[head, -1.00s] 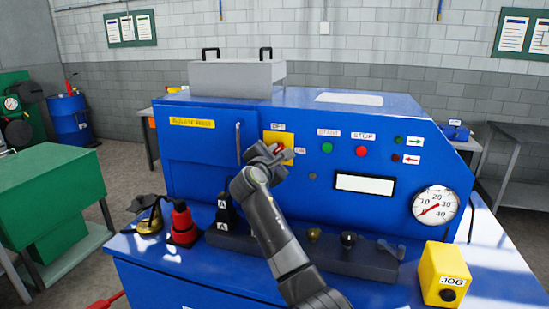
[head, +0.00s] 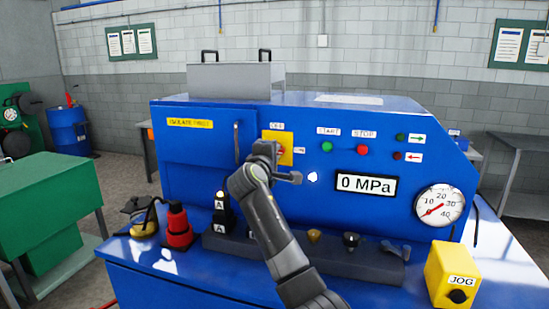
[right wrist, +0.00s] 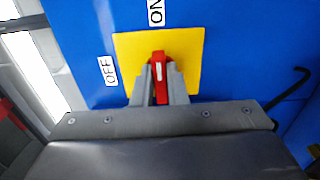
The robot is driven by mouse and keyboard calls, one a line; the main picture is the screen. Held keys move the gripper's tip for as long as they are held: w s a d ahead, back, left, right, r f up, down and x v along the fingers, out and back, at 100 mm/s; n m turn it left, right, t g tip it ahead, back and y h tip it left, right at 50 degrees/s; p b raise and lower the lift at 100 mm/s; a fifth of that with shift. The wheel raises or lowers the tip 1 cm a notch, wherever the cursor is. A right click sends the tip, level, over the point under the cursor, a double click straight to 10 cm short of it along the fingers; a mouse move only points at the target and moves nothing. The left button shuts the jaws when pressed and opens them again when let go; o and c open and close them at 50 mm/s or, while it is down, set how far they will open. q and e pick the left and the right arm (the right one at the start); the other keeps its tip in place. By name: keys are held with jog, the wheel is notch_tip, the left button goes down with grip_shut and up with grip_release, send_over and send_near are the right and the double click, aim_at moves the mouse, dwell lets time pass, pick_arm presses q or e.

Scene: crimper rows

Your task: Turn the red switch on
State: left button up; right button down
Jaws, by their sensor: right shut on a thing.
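The red switch (right wrist: 159,66) sits on a yellow plate (right wrist: 190,55) on the blue machine front, between OFF and ON labels. In the right wrist view its handle points up toward the ON label (right wrist: 156,12); the OFF label (right wrist: 111,71) is to the left. My right gripper (right wrist: 160,84) is shut on the handle, one finger on each side. In the head view my right gripper (head: 275,154) covers most of the switch, and the yellow plate (head: 286,140) shows behind it. The display (head: 366,185) reads 0 MPa, and a white lamp (head: 312,177) glows beside it. My left gripper is out of view.
START (head: 327,146) and STOP (head: 363,150) buttons lie right of the switch. A door handle (head: 237,142) stands out just left of it. A dark tool rack (head: 340,262), a red-black tool (head: 178,228) and a yellow JOG box (head: 451,273) occupy the ledge below.

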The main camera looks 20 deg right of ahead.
dwell(0.4)
jog(key=c, duration=1.4)
grip_release()
jog(key=shift+c, duration=0.2)
jog(key=b+v, duration=0.5)
jog(key=v, duration=1.2)
jog(key=shift+a, duration=0.2)
jog(key=shift+s, duration=0.1)
